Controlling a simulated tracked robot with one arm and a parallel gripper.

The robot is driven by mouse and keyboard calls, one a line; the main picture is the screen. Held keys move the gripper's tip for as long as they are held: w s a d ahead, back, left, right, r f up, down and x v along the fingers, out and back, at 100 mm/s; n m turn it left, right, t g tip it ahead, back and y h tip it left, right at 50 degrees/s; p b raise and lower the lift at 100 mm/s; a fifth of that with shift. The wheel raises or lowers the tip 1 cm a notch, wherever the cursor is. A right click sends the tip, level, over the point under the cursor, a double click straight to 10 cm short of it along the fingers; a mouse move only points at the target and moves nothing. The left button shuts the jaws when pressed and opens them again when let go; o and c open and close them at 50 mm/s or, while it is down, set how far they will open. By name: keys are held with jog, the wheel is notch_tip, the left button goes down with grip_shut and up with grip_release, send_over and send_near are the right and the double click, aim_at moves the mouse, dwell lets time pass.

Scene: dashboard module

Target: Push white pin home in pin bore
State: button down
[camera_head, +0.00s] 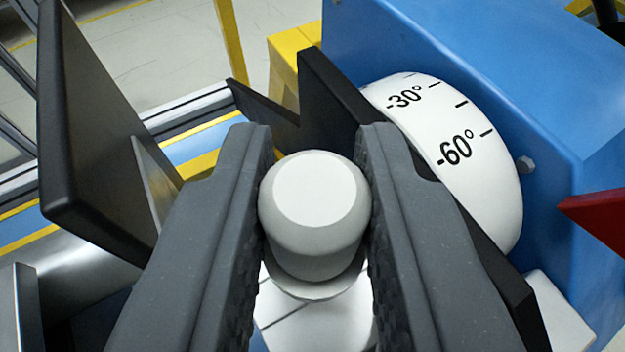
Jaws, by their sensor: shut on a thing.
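The white pin (314,205) is between the two dark grey fingers of my gripper (315,215), which is shut on its round head. The pin's head faces the camera, and a white collar or rim shows just below it. Below the pin is a white surface with a dark line across it. The pin bore is hidden behind the pin and the fingers, so I cannot tell how deep the pin sits.
A white dial (455,150) marked -30° and -60° stands at right against a blue housing (540,90). A red pointed part (600,225) is at the right edge. Black plates (85,130) stand at left and behind the fingers. A yellow block (288,65) is behind.

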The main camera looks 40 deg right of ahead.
jog(key=shift+f+b, duration=0.5)
jog(key=shift+f, duration=0.6)
jog(key=shift+r, duration=0.2)
jog(key=shift+r+p, duration=0.9)
jog(key=shift+r, duration=0.2)
jog(key=shift+f+b, duration=0.35)
jog(key=shift+f, duration=0.95)
dwell(1.7)
jog(key=c, duration=1.2)
grip_release()
jog(key=shift+s, duration=0.1)
jog(key=b+v, duration=0.2)
jog(key=v, duration=1.1)
jog(key=shift+s+a+r+b, duration=0.15)
jog(key=shift+a+b, duration=0.15)
jog(key=shift+b, duration=0.1)
